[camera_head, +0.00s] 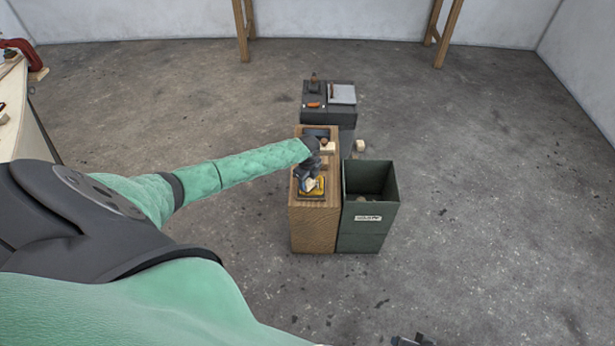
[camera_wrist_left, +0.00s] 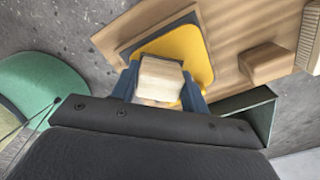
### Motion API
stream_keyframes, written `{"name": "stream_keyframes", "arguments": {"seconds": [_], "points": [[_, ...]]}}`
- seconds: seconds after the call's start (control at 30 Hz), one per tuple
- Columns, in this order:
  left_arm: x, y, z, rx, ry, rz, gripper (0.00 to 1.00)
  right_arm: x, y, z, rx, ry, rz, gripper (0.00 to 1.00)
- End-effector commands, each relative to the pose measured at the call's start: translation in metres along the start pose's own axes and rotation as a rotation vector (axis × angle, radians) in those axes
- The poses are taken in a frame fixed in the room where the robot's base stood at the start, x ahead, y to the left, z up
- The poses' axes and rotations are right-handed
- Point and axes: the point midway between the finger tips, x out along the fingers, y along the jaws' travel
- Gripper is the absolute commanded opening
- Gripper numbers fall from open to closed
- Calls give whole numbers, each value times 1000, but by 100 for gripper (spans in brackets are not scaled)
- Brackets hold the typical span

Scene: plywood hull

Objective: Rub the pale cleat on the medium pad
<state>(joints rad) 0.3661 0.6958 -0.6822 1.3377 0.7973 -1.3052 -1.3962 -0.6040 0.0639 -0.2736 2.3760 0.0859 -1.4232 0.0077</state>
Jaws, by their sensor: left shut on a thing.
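The pale cleat (camera_wrist_left: 160,78) is a small block of light wood between the two blue fingers of my left gripper (camera_wrist_left: 158,88) in the left wrist view. My left gripper (camera_head: 311,182) is shut on it, over the yellow pad (camera_head: 318,193) on top of the wooden stand (camera_head: 315,225) in the head view. The yellow pad (camera_wrist_left: 196,42) lies on a wooden board right behind the cleat in the wrist view. I cannot tell whether cleat and pad touch. A dark part at the bottom edge of the head view appears to be my right gripper (camera_head: 412,341); its fingers are unclear.
A labelled dark green bin (camera_head: 368,225) stands right of the stand. A dark grey pedestal (camera_head: 345,118) behind holds an orange item (camera_head: 313,104) and a grey sheet (camera_head: 342,94). A brown block (camera_wrist_left: 267,62) lies beside the pad. Open floor surrounds these.

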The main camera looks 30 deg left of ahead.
Motion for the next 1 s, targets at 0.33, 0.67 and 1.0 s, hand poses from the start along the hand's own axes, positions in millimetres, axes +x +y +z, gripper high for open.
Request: {"name": "stream_keyframes", "arguments": {"seconds": [0.33, 0.67, 1.0], "points": [[2, -15, 14, -1, -1, 1, 27, 9, 2, 3, 0, 0, 0, 36], [-1, -25, 23, -1, -1, 1, 27, 11, 2, 4, 0, 0, 0, 36], [-4, -11, 11, 0, 0, 2, 27, -5, -1, -2, 0, 0, 0, 36]]}}
